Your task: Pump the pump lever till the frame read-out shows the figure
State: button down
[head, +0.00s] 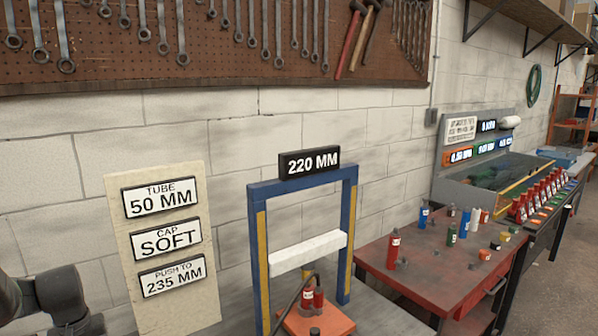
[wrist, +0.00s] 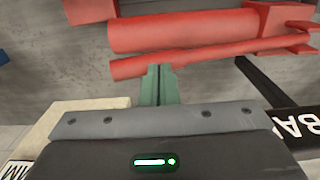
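The frame read-out (head: 309,163) shows 220 MM on top of the blue press frame (head: 348,240) in the head view. A sign board (head: 182,301) on the left reads TUBE 50 MM, CAP SOFT and PUSH TO 235 MM. In the wrist view a thick red cylinder (wrist: 180,33) lies across the top. A thin red bar (wrist: 210,55), which looks like the pump lever, runs just below it. My gripper (wrist: 161,68) has its green fingers together, tips at the bar's lower edge. I see nothing between them; contact is unclear. The head view does not show the fingers.
A white crossbar (head: 307,252) spans the frame above a red jack cylinder (head: 318,298) on an orange block (head: 316,322). A red table (head: 428,277) with several small cylinders stands to the right. A black plate with white letters (wrist: 288,130) is at the right in the wrist view.

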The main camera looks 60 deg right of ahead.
notch_tip(320, 180, down, 6)
jog(key=b, duration=0.3)
notch_tip(320, 180, up, 9)
jog(key=p, duration=0.5)
jog(key=shift+f+p, duration=0.15)
jog(key=shift+p, duration=0.2)
jog(key=shift+f, duration=0.1)
notch_tip(320, 180, down, 9)
jog(key=b, duration=0.6)
jog(key=shift+r, duration=0.2)
notch_tip(320, 180, up, 9)
jog(key=p, duration=0.6)
jog(key=shift+f, duration=0.2)
dwell(0.4)
